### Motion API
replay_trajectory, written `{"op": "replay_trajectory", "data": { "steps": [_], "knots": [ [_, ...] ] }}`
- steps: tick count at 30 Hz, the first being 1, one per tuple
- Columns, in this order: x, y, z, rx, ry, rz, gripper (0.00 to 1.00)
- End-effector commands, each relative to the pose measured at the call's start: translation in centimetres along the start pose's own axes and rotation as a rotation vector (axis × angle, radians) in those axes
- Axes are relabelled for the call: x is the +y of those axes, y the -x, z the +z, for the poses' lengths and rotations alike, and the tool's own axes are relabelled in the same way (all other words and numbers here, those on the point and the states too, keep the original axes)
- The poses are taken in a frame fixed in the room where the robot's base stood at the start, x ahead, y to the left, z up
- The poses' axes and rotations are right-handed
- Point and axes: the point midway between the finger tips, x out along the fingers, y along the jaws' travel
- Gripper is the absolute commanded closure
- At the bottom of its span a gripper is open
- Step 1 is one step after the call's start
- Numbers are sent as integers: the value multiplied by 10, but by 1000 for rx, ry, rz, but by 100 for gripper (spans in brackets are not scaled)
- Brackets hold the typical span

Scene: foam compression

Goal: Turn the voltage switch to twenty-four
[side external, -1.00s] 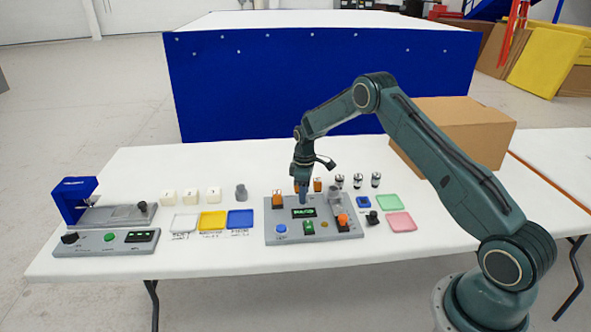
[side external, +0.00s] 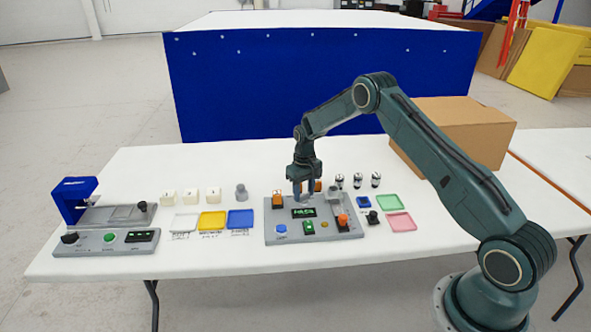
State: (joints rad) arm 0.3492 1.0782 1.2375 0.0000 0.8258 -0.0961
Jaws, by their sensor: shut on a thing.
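A grey control panel (side external: 272,215) stands on the white table. It has a green-lit display (side external: 304,212), a blue button (side external: 281,230), a green button (side external: 309,227) and an orange knob (side external: 342,219). My gripper (side external: 304,193) points down at the panel's back edge, just behind the display. Its two fingers show side by side, shut on what appears to be the voltage switch. The fingers hide the switch, so its setting cannot be read. The display text is too small to read.
An orange-topped part (side external: 278,199) stands close left of my gripper, and another orange part (side external: 318,185) close right. Several metal cylinders (side external: 357,181) stand behind right. Coloured trays (side external: 240,219) and a blue-ended device (side external: 78,199) are left. A cardboard box (side external: 460,130) is at the back right.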

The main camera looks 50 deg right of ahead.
Motion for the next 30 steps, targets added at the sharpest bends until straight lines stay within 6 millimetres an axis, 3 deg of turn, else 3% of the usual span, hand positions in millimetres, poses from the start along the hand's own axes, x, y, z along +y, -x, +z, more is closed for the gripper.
{"op": "replay_trajectory", "data": {
  "steps": [14, 15, 18, 30],
  "knots": [
    [0, 0, 0, 0, -27, 0, 81],
    [0, 0, 0, 0, -27, 0, 56],
    [0, 0, 0, 0, -26, 0, 37],
    [0, 2, 0, 0, -24, 0, 36]
  ]
}}
